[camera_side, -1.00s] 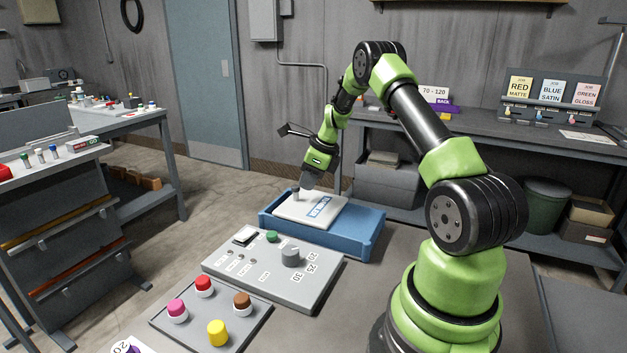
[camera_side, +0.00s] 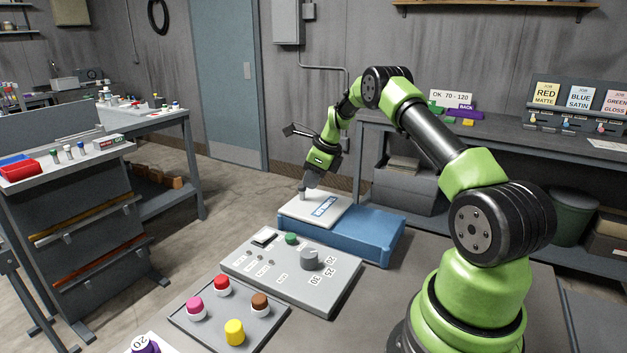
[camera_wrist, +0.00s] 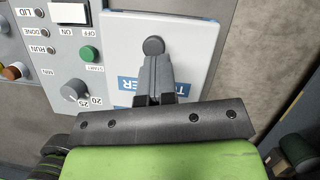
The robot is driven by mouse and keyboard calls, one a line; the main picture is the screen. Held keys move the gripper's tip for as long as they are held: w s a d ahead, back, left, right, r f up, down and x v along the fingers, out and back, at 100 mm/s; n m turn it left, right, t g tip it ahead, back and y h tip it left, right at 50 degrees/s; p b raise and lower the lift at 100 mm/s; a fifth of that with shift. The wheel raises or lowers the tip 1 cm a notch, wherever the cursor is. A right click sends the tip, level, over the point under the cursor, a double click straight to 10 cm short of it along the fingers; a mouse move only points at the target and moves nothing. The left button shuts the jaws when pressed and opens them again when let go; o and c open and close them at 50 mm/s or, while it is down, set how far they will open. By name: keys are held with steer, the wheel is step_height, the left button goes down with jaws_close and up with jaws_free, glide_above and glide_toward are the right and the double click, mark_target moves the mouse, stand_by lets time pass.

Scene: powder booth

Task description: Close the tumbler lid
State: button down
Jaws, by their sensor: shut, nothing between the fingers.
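The tumbler is a low blue box (camera_side: 375,228) on the table in the side view. Its white lid (camera_side: 325,219), a plate with a blue-and-white label, lies over the left part of the box; the right part shows blue. A short grey post (camera_side: 302,196) stands at the lid's left side. My gripper (camera_side: 306,186) is shut and empty, pointing down at the post. In the wrist view, the shut fingertips (camera_wrist: 153,62) are at the round dark post top (camera_wrist: 153,45), over the lid (camera_wrist: 199,45); they partly hide the label. Whether they touch the post is unclear.
A grey control panel (camera_side: 265,285) with a green button (camera_side: 291,239) and a dial (camera_side: 311,259) lies in front of the box. A tray (camera_side: 255,338) of coloured-capped jars is nearer. Benches stand left and behind.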

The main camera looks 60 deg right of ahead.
mark_target(329, 202)
steer(key=shift+s, duration=0.1)
steer(key=s, duration=0.2)
steer(key=s+d, duration=0.1)
steer(key=s, duration=0.1)
steer(key=shift+s+d+r, duration=0.1)
steer(key=a+v, duration=0.1)
steer(key=v, duration=0.9)
steer(key=a+r+n+t, duration=0.1)
steer(key=a+r+n, duration=0.55)
steer(key=a, duration=0.25)
steer(key=a+r+n, duration=0.5)
steer(key=a+n, duration=0.2)
steer(key=a, duration=0.2)
steer(key=s+a+n+t, duration=0.2)
steer(key=s+a+n, duration=1)
steer(key=s+n, duration=0.3)
steer(key=shift+a+r+y, duration=0.15)
steer(key=shift+a+y, duration=0.25)
steer(key=shift+n, duration=0.25)
